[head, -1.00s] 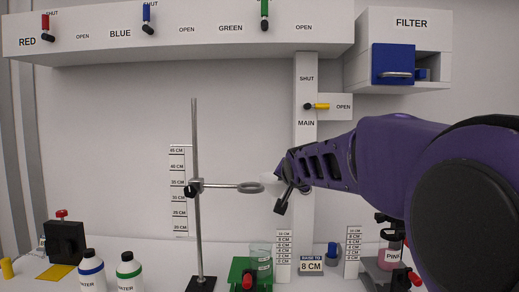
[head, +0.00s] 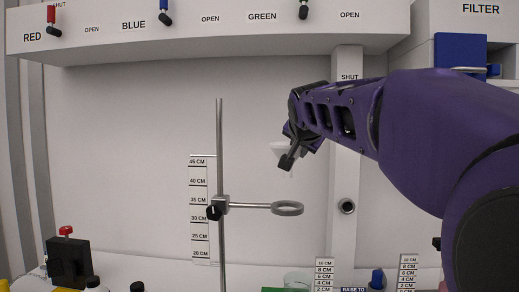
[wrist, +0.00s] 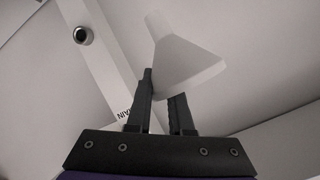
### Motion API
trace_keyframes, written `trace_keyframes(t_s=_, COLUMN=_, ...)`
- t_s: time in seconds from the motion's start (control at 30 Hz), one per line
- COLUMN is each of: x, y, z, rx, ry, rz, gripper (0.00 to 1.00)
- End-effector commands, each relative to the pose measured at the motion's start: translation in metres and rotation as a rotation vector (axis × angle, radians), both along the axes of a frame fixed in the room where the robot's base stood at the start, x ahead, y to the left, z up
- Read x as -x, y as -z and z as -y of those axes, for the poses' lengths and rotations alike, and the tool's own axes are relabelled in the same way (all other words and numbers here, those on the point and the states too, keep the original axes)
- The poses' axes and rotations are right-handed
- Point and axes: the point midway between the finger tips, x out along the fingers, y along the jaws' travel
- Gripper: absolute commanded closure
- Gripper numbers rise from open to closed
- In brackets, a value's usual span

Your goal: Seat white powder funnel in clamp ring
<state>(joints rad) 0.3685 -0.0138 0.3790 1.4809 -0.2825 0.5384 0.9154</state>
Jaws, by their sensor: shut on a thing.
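The white funnel (head: 279,149) is in my gripper (head: 288,158), wide end up and stem down, partly hidden by the gripper in the head view. In the wrist view my gripper (wrist: 162,92) has its fingers against the wide part of the funnel (wrist: 187,62), and the narrow stem points away from the palm. The grey clamp ring (head: 288,208) sticks out to the right on a rod from the upright stand (head: 220,150). In the picture the funnel hangs above the ring, apart from it. Their difference in depth is hard to judge.
A height scale (head: 199,205) stands behind the stand. A clear beaker (head: 297,281) is below the ring. A black device with a red knob (head: 67,258) sits at the lower left.

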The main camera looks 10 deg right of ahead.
Motion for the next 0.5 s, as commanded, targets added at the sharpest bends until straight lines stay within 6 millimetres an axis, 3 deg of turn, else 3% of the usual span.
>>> trace_keyframes(t_s=0.37, x=0.002, y=-0.002, z=-0.001, rx=-0.017, ry=0.015, rz=-0.027, gripper=1.00)
trace_keyframes(t_s=0.5, x=0.002, y=0.014, z=0.000, rx=-0.016, ry=0.015, rz=-0.026, gripper=1.00)
